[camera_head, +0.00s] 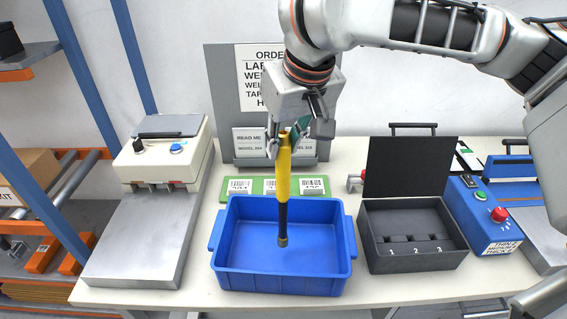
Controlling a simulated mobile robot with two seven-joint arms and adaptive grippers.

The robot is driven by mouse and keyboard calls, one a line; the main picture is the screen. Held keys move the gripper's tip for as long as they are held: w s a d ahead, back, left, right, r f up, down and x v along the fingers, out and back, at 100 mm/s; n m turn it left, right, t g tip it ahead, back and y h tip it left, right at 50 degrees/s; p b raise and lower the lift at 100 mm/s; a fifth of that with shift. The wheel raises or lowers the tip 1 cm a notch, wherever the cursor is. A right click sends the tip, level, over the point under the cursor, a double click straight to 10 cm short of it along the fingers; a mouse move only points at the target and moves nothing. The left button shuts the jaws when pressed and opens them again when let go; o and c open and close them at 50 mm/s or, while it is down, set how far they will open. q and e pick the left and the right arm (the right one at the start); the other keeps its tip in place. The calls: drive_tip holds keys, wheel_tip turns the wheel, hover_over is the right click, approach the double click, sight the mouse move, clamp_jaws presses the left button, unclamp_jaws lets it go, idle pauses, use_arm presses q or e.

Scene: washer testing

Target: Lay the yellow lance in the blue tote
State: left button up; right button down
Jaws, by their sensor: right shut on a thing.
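The yellow lance (283,175) has a yellow upper part and a black lower part with a brownish tip. It hangs nearly upright over the blue tote (283,283). My right gripper (290,140) is shut on its upper end. The lance's lower tip appears in front of the tote's inside; I cannot tell whether it is below the rim or touching the floor. The rest of the tote's inside looks empty. My left gripper is not in view.
A black case (415,263) with numbered slots and raised lid stands right of the tote. A scale-like machine (150,220) stands left. A green strip with label cards (238,186) and a sign board (222,90) are behind. A blue device (485,215) is farther right.

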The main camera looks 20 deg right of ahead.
sight(283, 162)
drive_tip(key=shift+f, duration=2.15)
drive_tip(key=c, duration=1.8)
unclamp_jaws()
drive_tip(key=shift+f, duration=0.15)
drive_tip(key=shift+c, duration=0.2)
drive_tip(key=v, duration=1.2)
drive_tip(key=shift+p, duration=0.45)
